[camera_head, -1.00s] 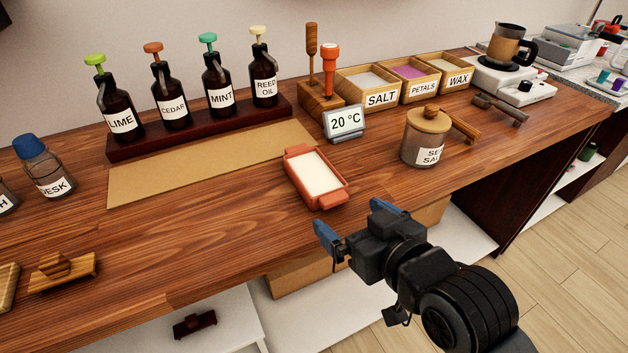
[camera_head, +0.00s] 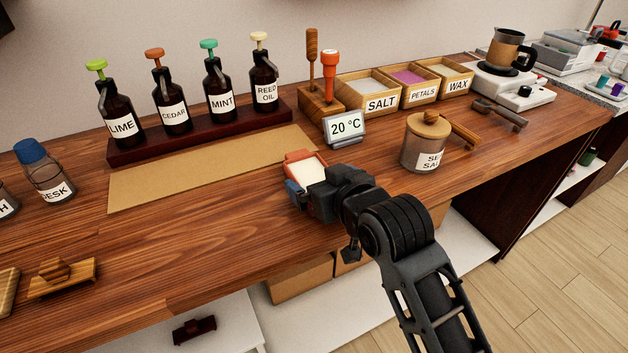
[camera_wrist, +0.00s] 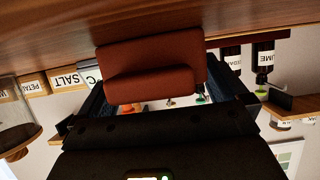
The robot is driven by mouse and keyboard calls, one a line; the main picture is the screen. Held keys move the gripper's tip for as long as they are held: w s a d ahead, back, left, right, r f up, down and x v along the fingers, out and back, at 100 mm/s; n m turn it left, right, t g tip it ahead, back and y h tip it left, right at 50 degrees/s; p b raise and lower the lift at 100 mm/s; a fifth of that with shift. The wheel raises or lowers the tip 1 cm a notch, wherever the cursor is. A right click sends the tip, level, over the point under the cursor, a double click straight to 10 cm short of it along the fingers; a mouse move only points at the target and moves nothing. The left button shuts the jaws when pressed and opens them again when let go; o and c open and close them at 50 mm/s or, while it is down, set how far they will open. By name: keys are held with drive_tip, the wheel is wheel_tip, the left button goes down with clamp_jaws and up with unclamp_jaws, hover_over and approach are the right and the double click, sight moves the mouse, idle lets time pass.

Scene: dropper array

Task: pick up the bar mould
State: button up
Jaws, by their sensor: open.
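The bar mould (camera_head: 308,169) is a reddish-orange tray with a pale fill, sitting on the wooden counter near its front edge. My gripper (camera_head: 298,188) is at its near end in the head view and covers most of its front part. In the wrist view the mould's red end and handle (camera_wrist: 150,80) fill the space in front of the gripper, between the blue fingers (camera_wrist: 165,98). The jaws are open, with one finger on either side of the mould's end. Whether either finger touches it cannot be told.
A tan mat (camera_head: 200,170) lies behind and left of the mould. The temperature display (camera_head: 345,128) and a lidded salt jar (camera_head: 424,143) stand to the right. Labelled pump bottles (camera_head: 170,105) line the back rack.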

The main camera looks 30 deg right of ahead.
drive_tip(key=shift+w, duration=0.15)
drive_tip(key=c, duration=1.1)
drive_tip(key=shift+r, duration=0.25)
drive_tip(key=shift+r, duration=1.7)
drive_tip(key=shift+d+r, duration=0.1)
drive_tip(key=shift+r, duration=0.1)
drive_tip(key=d+r, duration=0.6)
drive_tip(key=d, duration=0.5)
drive_tip(key=shift+w+d+r, duration=0.2)
drive_tip(key=shift+w+r, duration=0.1)
drive_tip(key=shift+r, duration=0.05)
